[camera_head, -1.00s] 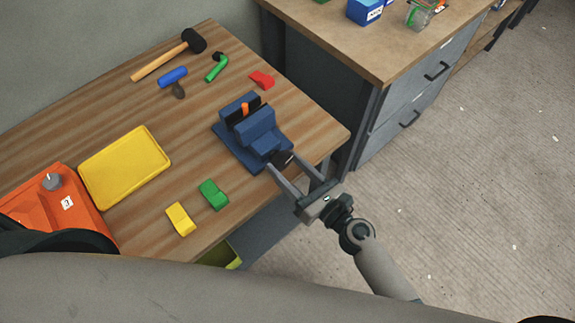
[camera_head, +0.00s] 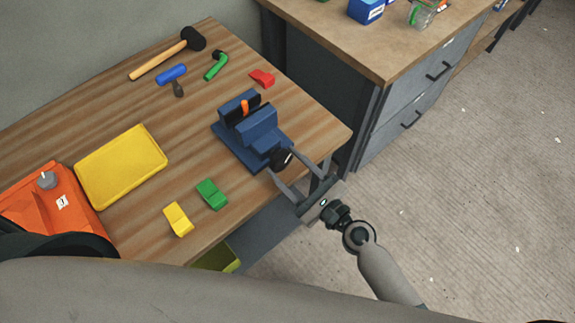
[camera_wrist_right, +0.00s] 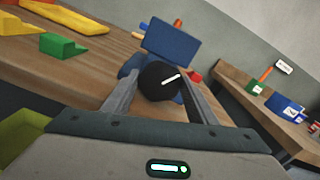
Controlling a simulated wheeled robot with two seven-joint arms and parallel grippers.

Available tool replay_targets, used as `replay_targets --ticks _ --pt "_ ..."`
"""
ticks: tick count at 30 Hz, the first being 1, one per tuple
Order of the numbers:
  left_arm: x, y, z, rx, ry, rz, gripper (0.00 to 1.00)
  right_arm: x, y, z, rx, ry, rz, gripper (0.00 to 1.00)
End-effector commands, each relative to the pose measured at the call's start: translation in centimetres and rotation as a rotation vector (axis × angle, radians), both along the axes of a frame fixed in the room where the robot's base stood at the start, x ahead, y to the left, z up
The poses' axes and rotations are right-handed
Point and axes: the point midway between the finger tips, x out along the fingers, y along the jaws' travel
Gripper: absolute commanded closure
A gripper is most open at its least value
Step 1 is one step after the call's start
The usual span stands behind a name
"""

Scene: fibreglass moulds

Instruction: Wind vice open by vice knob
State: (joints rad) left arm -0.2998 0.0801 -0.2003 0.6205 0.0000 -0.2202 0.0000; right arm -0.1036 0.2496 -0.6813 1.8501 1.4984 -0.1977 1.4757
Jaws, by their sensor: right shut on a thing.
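The blue vice (camera_head: 262,132) stands near the right edge of the wooden bench, with an orange piece (camera_head: 244,107) between its jaws. Its round black knob (camera_head: 281,159) faces the bench edge. My right gripper (camera_head: 288,165) is shut on the knob, one finger on each side. In the right wrist view the knob (camera_wrist_right: 156,82) sits between the fingers, with a white mark slanting on its face. The vice (camera_wrist_right: 171,46) rises behind it there. My left gripper is not in view.
Green (camera_head: 211,194) and yellow (camera_head: 178,219) blocks lie left of my right gripper. A yellow tray (camera_head: 122,166), an orange box (camera_head: 50,208), a mallet (camera_head: 165,56) and a red block (camera_head: 262,78) are on the bench. A drawer cabinet (camera_head: 400,100) stands to the right.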

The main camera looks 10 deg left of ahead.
Motion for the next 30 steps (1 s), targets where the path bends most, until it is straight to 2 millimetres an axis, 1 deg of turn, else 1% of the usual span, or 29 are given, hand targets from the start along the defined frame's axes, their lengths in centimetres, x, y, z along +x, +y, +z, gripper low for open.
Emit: replay_targets --ticks 13,14,15,16,30 --pt "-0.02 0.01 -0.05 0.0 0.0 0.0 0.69 -0.04 -0.02 -0.07 -0.011 -0.012 0.001 0.7" --pt "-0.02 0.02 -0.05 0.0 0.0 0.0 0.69 -0.04 -0.02 -0.07 -0.011 -0.012 0.001 0.41" --pt "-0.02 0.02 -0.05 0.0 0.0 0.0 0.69 -0.04 -0.02 -0.07 -0.011 -0.012 0.001 0.31" --pt "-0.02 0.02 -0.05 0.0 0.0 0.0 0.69 -0.03 -0.01 -0.07 -0.011 -0.012 0.001 0.29" --pt "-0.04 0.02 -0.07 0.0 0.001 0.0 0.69 -0.05 -0.05 -0.03 -0.009 -0.012 0.0 0.29"
